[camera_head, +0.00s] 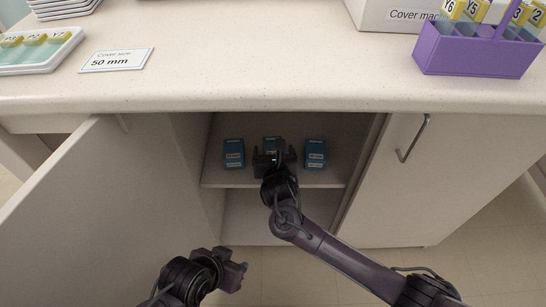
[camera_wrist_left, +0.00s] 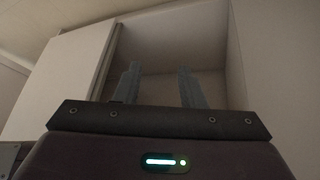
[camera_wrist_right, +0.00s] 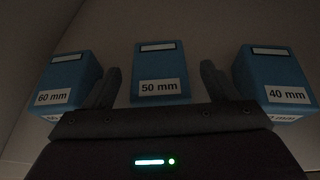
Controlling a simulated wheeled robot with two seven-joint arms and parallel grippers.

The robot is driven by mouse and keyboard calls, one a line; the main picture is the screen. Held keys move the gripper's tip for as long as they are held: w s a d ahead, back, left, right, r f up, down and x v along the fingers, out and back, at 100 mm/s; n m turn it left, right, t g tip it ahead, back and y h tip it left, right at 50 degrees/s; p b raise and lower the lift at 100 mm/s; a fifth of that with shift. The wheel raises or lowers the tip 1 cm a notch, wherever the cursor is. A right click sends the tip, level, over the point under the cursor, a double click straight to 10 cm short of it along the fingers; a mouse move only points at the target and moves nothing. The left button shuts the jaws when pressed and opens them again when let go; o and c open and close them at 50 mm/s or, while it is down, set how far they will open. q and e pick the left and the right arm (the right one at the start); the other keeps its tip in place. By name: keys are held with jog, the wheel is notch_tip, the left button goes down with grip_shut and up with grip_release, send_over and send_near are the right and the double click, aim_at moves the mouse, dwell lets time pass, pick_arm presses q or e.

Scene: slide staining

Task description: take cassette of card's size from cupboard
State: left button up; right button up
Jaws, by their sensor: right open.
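A card (camera_head: 116,60) on the counter reads "Cover size 50 mm". Three blue cassettes stand in a row on the cupboard's upper shelf (camera_head: 212,178). In the right wrist view they are labelled 60 mm (camera_wrist_right: 66,84), 50 mm (camera_wrist_right: 161,72) and 40 mm (camera_wrist_right: 274,76), from left to right. My right gripper (camera_head: 274,155) is inside the cupboard, open, in front of the middle cassette. In its wrist view the 50 mm cassette shows between the open fingers. My left gripper (camera_head: 238,272) is outside, low in front of the cupboard. Its fingers are apart and empty (camera_wrist_left: 158,85).
The left cupboard door (camera_head: 100,215) stands open; the right door (camera_head: 430,180) with its handle (camera_head: 413,138) is shut. On the counter are a purple slide rack (camera_head: 475,55), a white box (camera_head: 385,14), a slide tray (camera_head: 40,65) and stacked trays (camera_head: 64,8).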

aim_at(273, 151)
jog(key=shift+w+a+f+b, duration=0.1)
jog(key=shift+w+f+b, duration=0.45)
jog(key=shift+b, duration=0.65)
pick_arm(q)
jog(key=w+d+r+t+h+b, duration=0.1)
jog(key=w+d+r+t+h, duration=0.1)
jog(key=w+r+t, duration=0.5)
jog(key=w+d+r+t+h, duration=0.2)
jog(key=w+r+t, duration=0.15)
jog(key=r, duration=0.55)
pick_arm(e)
jog(key=shift+w, duration=0.35)
jog(key=shift+w+f+b, duration=0.15)
jog(key=shift+w+b, duration=0.15)
jog(key=shift+b, duration=0.35)
jog(key=shift+w+f+b, duration=0.1)
jog(key=shift+w+b, duration=0.25)
jog(key=shift+b, duration=0.15)
jog(key=c, duration=1.1)
pick_arm(q)
notch_tip(273, 151, up, 18)
jog(key=s+a+t+h, duration=0.2)
jog(key=t+h, duration=0.1)
jog(key=t, duration=0.6)
jog(key=shift+a+f+h, duration=0.15)
jog(key=shift+a+h, duration=0.15)
jog(key=shift+a, duration=0.1)
pick_arm(e)
jog(key=shift+c, duration=0.4)
